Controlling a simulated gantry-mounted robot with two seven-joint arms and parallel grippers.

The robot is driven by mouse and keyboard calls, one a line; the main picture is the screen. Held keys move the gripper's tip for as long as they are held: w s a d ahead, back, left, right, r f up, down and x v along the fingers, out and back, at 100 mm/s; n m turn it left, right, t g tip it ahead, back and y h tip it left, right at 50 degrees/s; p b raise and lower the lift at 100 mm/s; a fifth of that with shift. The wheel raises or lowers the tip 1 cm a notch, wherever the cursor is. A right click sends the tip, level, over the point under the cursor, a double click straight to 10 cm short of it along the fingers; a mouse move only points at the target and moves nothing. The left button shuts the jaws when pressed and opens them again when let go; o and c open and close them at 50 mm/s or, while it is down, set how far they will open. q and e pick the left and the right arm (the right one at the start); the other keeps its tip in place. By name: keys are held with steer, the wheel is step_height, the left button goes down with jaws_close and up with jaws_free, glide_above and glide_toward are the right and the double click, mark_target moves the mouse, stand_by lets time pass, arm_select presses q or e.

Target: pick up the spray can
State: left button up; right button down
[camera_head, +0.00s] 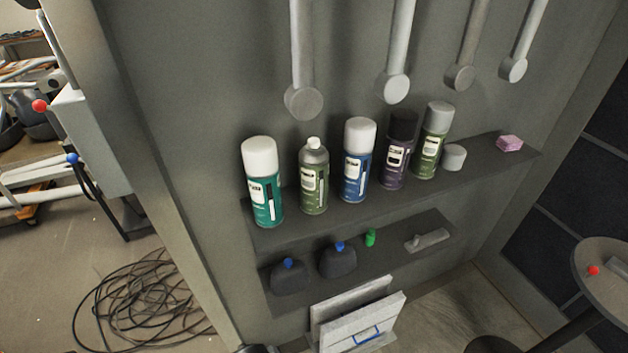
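Several spray cans stand upright in a row on the upper wall shelf (470,168). From left to right they are a teal can with a white cap (265,193), an olive-green can without a cap and with its white nozzle bare (314,182), a blue can with a white cap (358,165), a purple can with a black cap (397,155) and a green can with a grey cap (432,142). A loose grey cap (453,157) sits right of the last can. I cannot tell which can the task means. Neither of my grippers is in view.
A pink block (509,143) lies at the shelf's right end. The lower shelf (305,291) holds two dark bottles with blue caps (338,261), a small green item (370,238) and a grey tool (428,240). Pale panels (362,327) stand below. Coiled cable (135,305) covers floor at left.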

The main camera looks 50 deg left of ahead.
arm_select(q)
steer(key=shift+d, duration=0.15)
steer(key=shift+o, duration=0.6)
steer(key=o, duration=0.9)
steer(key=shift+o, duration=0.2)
